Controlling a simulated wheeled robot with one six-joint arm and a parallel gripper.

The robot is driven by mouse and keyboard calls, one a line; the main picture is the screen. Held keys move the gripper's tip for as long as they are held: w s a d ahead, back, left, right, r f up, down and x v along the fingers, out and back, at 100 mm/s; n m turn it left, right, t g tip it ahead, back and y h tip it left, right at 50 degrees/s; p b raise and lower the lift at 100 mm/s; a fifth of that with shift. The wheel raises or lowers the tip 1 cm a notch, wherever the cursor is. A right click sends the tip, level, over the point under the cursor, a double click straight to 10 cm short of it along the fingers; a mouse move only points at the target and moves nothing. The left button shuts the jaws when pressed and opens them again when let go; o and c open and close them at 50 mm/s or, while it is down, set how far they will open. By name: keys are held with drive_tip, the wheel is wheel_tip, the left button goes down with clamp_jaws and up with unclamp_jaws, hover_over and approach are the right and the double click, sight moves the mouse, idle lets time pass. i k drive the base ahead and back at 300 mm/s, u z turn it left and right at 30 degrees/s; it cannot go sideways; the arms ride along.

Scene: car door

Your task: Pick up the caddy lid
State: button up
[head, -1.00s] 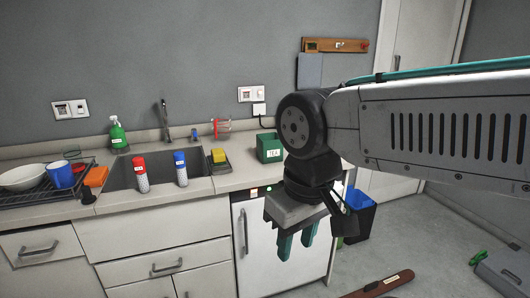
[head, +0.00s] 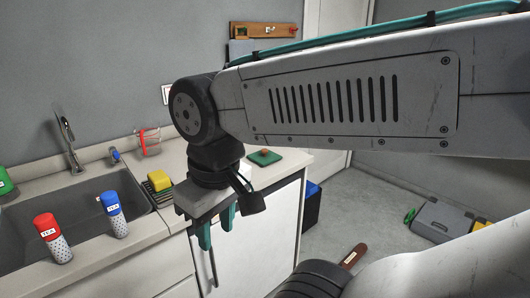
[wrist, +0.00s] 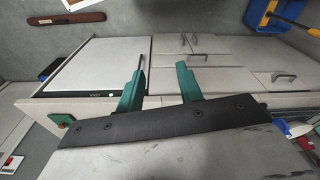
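The caddy lid (head: 264,157) is a flat dark green square with a small brown knob. It lies on the counter, right of my wrist in the head view. A small green piece with an orange-brown spot, apparently the lid (wrist: 62,119), shows at the lower left in the wrist view. My gripper (head: 217,238) points down in front of the counter edge, apart from the lid. Its two teal fingers (wrist: 160,75) stand apart with nothing between them. The green caddy is not visible now; my arm covers that part of the counter.
A sponge (head: 159,181) on a holder, a red-topped shaker (head: 52,238) and a blue-topped shaker (head: 113,215) stand by the sink (head: 75,215). A blue bin (head: 311,198) stands on the floor right of the cabinet. A toolbox (head: 448,220) lies farther right.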

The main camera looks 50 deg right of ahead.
sight(264, 157)
drive_tip(key=z, duration=0.55)
drive_tip(key=i, duration=0.85)
drive_tip(key=z, duration=0.6)
